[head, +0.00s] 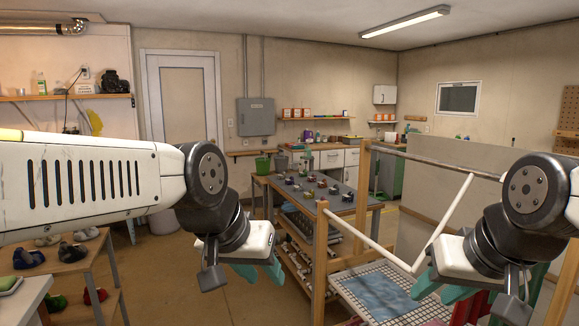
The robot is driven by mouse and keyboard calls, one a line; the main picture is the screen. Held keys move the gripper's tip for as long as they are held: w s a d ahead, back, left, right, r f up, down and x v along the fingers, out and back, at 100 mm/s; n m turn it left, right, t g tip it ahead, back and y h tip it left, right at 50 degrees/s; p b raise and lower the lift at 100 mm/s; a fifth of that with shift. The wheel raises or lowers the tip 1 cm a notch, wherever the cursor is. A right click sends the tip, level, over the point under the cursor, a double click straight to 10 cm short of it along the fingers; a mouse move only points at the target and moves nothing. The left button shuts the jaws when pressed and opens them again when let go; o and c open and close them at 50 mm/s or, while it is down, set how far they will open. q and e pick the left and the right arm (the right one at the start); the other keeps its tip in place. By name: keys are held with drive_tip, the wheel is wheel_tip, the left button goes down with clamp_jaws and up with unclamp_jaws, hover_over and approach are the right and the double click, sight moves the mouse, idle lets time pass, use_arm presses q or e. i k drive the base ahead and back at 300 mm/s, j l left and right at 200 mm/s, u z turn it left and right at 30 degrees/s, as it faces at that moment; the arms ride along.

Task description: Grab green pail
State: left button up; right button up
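A small green pail (262,165) stands upright in the head view, at the near left end of the counter along the back wall. It is far beyond both grippers and nothing touches it. My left gripper (262,274) hangs left of centre, with its teal fingers apart and nothing between them. My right gripper (440,290) hangs at the lower right, in front of the wire rack, with its teal fingers apart and no object seen in them. Its wrist hides part of the fingers.
A grey bucket (281,161) stands just right of the pail. A long table (345,197) with small items and shelves below stands between me and the counter. A wooden frame with a wire rack (408,308) is close at right. Open floor (200,262) lies left of the table.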

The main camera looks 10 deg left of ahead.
sight(262, 165)
drive_tip(key=i+j+u, duration=0.35)
drive_tip(key=i, duration=0.2)
drive_tip(key=i+u, duration=0.35)
drive_tip(key=i, duration=0.2)
drive_tip(key=i+u, duration=0.15)
drive_tip(key=i, duration=1.9)
drive_tip(key=i+j, duration=0.1)
drive_tip(key=i, duration=1.95)
drive_tip(key=i+z, duration=0.25)
drive_tip(key=i, duration=0.2)
drive_tip(key=i+j+z, duration=0.3)
drive_tip(key=i, duration=0.2)
drive_tip(key=i+j+z, duration=0.25)
drive_tip(key=i, duration=0.2)
